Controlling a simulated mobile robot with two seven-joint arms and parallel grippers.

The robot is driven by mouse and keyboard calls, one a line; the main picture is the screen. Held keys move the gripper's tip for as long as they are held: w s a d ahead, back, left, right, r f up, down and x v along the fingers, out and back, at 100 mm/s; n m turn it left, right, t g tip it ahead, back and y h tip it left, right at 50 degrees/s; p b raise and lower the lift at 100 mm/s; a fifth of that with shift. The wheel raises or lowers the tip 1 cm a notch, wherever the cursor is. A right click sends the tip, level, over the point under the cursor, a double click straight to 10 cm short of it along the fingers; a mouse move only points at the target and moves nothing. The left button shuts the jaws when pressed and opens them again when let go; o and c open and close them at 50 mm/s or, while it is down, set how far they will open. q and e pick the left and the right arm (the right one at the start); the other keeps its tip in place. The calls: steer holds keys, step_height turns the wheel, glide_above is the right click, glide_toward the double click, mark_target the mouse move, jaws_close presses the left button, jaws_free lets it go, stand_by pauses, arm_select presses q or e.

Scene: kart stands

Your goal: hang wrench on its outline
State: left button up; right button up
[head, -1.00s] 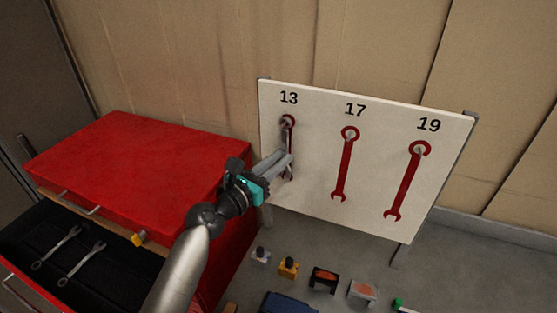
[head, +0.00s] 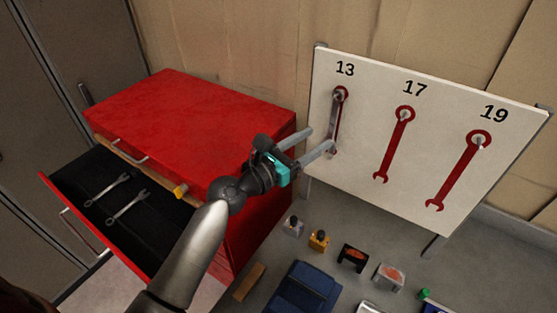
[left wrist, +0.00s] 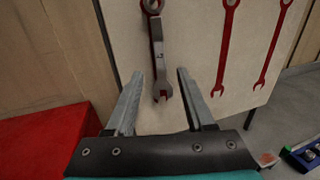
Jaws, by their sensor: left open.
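A white board (head: 370,150) carries three red wrench outlines under the numbers 13, 17 and 19. A grey wrench (head: 337,117) hangs upright over the outline under 13, its ring end at the top peg. In the left wrist view the wrench (left wrist: 158,58) hangs with its open end down, a little of the red outline showing beside it. My left gripper (head: 322,140) is open in front of the wrench's lower end. In the left wrist view its fingers (left wrist: 157,90) stand apart on either side, not touching the wrench. The outlines under 17 (head: 394,145) and 19 (head: 460,172) are bare.
A red cabinet (head: 190,115) stands left of the board. Its open drawer (head: 65,190) holds two wrenches (head: 126,204). Several small items, a yellow one (head: 319,240) among them, and a blue case (head: 300,290) lie below the board.

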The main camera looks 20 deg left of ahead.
arm_select(q)
steer(key=b+v, duration=0.1)
steer(key=v, duration=0.9)
steer(key=shift+s+a+b, duration=0.25)
steer(key=shift+s+b, duration=0.05)
steer(key=shift+s, duration=0.05)
